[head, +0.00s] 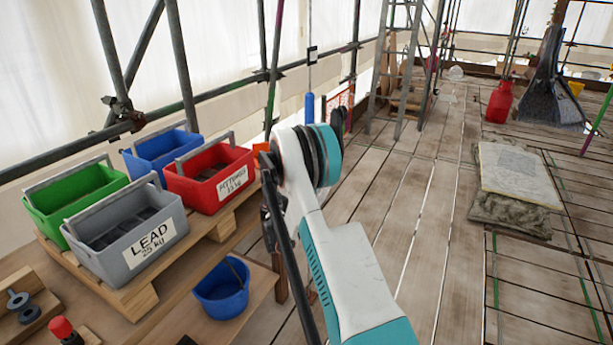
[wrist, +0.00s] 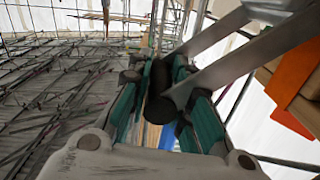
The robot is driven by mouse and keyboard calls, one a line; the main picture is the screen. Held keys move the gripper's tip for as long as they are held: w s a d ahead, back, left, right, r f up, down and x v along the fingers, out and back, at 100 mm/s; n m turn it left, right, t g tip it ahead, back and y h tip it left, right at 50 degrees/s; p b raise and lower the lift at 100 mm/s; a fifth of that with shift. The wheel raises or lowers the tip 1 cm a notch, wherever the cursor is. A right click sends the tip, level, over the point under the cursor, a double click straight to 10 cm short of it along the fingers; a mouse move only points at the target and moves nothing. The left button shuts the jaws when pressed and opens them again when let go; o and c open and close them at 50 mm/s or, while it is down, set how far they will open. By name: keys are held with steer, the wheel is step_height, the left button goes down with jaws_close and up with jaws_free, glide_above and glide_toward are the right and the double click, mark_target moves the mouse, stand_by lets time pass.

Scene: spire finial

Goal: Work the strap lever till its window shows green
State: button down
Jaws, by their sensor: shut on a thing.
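In the wrist view my gripper (wrist: 168,108) has its teal-edged fingers closed around a dark, rounded grip at the end of a grey metal lever (wrist: 245,55). The lever has two flat bars that run up to the right, out of the picture. I take it to be the strap lever. I cannot make out its window or any green in it. In the head view my own white and teal arm covers the gripper and most of the lever. An orange piece (wrist: 292,85) hangs at the right of the wrist view, beside the lever.
Green, grey, blue and red bins (head: 135,238) stand on a wooden pallet at the left. A blue bucket (head: 222,288) sits on the boards below them. Scaffold poles (head: 180,65) rise behind. A ladder (head: 402,60) stands farther back. The plank floor at centre right is mostly clear.

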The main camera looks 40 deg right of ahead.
steer(key=c, duration=1.4)
jaws_free()
steer(key=v, duration=1.2)
steer(key=shift+w, duration=0.1)
